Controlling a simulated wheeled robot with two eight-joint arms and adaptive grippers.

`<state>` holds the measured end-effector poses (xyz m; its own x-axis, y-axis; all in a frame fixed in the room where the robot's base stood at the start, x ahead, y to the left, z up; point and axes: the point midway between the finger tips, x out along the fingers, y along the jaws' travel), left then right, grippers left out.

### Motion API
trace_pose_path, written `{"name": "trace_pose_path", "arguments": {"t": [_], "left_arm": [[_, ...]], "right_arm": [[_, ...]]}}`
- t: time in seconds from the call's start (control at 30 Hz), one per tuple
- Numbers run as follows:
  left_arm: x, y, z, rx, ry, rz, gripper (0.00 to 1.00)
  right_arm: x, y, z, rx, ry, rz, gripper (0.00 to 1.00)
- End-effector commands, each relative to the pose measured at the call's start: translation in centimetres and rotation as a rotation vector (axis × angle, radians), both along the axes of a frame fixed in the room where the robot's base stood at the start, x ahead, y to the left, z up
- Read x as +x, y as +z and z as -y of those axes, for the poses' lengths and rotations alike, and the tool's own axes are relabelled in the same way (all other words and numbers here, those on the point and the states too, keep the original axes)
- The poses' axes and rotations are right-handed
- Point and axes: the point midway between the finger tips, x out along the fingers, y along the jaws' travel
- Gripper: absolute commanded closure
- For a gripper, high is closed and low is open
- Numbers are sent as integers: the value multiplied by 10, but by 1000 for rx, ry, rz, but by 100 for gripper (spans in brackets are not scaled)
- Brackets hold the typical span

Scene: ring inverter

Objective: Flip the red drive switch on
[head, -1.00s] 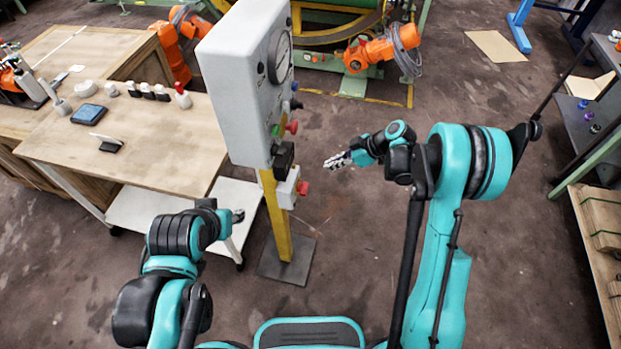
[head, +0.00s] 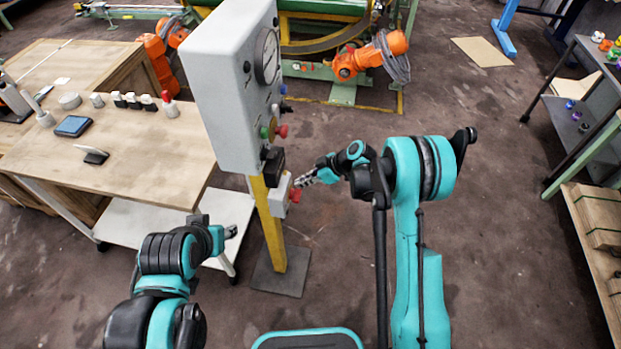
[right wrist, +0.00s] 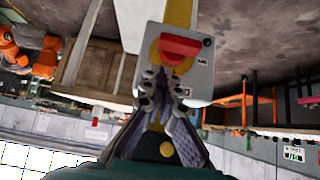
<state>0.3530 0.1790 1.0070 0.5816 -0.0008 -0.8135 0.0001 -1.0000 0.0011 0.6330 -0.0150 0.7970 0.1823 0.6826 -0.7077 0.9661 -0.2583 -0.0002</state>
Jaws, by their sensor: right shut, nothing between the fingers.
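The red drive switch (head: 295,195) is on the right-facing side of a small grey-white box (head: 279,197) on the yellow post. In the right wrist view the red switch (right wrist: 180,48) sits on a yellow round plate on the box face (right wrist: 204,75). My right gripper (head: 300,181) is shut and empty, its tips close to the switch. In the right wrist view its fingertips (right wrist: 163,78) lie just below the switch; I cannot tell whether they touch it. My left gripper (head: 231,231) is left of the post, too small to read its opening.
A tall grey control cabinet (head: 222,95) with a gauge and knobs stands above the box. A wooden workbench (head: 150,150) with a tablet and small items is at left. A shelf (head: 570,80) is at right. Open floor lies between the post and the shelf.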

Motion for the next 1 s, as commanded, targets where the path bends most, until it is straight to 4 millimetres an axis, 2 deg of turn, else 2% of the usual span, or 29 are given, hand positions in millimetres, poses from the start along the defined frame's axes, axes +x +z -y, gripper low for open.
{"name": "trace_pose_path", "arguments": {"t": [0.03,0.1,0.23,1.0], "left_arm": [[0,-6,0,0,0,0,60],[0,-8,0,0,0,0,60],[0,-10,0,0,0,0,60],[0,-14,0,0,0,0,60]], "right_arm": [[0,-10,0,0,0,0,100],[0,-17,0,1,0,0,100],[0,-24,1,1,0,0,100],[2,-27,-6,16,-1,-58,100]]}}
